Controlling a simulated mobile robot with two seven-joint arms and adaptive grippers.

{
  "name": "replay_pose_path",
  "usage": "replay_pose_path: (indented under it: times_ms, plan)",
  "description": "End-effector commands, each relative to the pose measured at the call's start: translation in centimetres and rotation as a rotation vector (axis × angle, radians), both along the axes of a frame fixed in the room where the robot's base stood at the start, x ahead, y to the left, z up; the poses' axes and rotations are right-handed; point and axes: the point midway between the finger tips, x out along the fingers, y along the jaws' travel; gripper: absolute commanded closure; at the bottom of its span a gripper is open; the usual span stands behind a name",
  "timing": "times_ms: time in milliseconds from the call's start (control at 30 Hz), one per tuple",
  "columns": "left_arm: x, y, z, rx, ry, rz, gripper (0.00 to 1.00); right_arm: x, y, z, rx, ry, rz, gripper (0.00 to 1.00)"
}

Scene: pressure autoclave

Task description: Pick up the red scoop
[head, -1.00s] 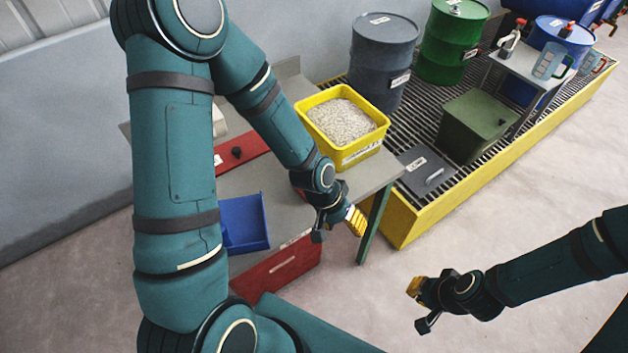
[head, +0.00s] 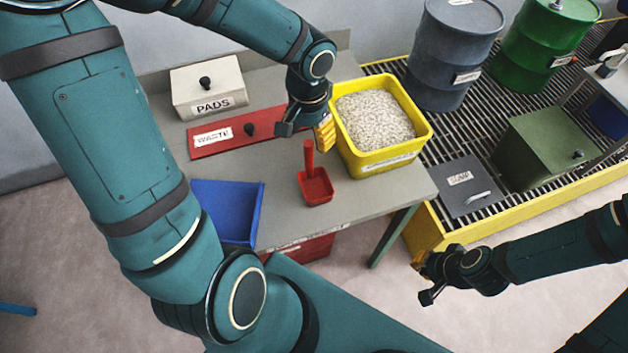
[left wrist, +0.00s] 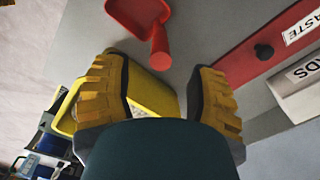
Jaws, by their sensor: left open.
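The red scoop (head: 316,187) lies on the grey table, its handle pointing toward the back of the table in the head view. In the left wrist view the scoop (left wrist: 140,14) is at the top, with the end of its handle just beyond the gap between my fingers. My left gripper (head: 304,131) is open and empty above the table, just behind the handle end; its yellow-padded fingers (left wrist: 168,88) are spread in the left wrist view. I cannot tell its exact height. My right gripper (head: 423,280) hangs over the floor, right of the table; its jaw state is unclear.
A yellow bin (head: 420,133) of white granules stands right of the left gripper. A red WASTE lid (head: 215,147) and a white PADS box (head: 229,79) lie behind and left. A blue bin (head: 228,207) is at the front left. Bare table (head: 264,184) surrounds the scoop.

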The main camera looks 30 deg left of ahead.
Motion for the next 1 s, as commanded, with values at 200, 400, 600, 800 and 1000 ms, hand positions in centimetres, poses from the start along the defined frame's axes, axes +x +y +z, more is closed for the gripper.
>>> replay_pose_path:
  times_ms: [200,400,600,800,1000]
  plan:
    - [0.0,0.0,-2.1,-0.001,0.0,0.001,0.43,0.1,0.0,-0.7,0.0,-0.004,-0.001,1.0]
    - [-0.3,0.0,-4.3,-0.002,0.002,0.0,0.43,0.3,0.0,-1.6,-0.001,-0.007,-0.002,1.0]
    - [-0.3,0.1,-6.9,-0.002,0.0,0.0,0.43,0.5,-0.1,-2.6,-0.003,-0.012,-0.002,1.0]
    - [-0.3,0.1,-7.3,-0.001,-0.001,0.0,0.43,0.6,-0.1,-2.7,-0.003,-0.014,-0.003,1.0]
    - [-0.3,0.1,-7.3,-0.001,-0.001,0.0,0.61,0.6,-0.1,-2.6,-0.003,-0.014,-0.003,1.0]
